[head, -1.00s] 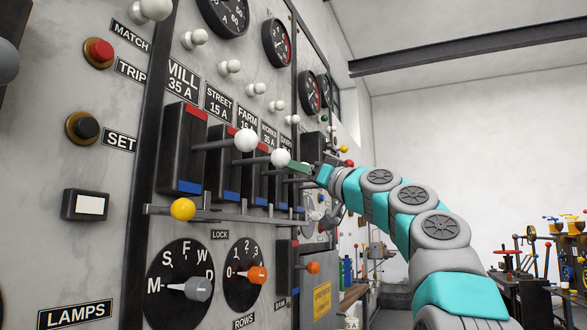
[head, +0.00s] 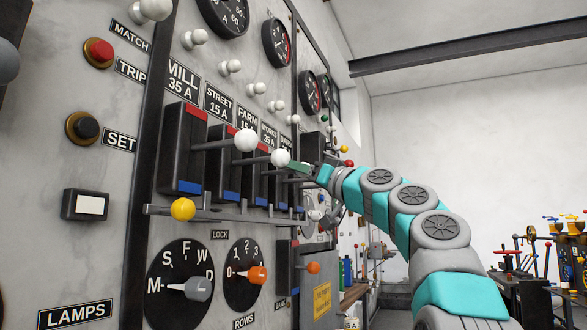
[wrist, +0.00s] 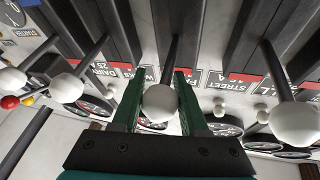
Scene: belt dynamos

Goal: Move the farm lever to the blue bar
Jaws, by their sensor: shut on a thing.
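The farm lever's white ball knob (wrist: 161,103) sits between the two green fingers of my gripper (wrist: 160,115) in the wrist view, and the fingers are closed on it. Its dark rod runs back to the switch panel. Each housing has a red bar at the top and a blue bar (head: 260,201) at the bottom. The farm lever's rod appears to stand out between them.
Neighbouring lever knobs flank my gripper, one at right (wrist: 296,123) and another at left (wrist: 66,88) in the wrist view. The mill knob (head: 246,140) stands nearer in the head view. A horizontal rail with a yellow knob (head: 183,209) runs below the switches. Open room lies right.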

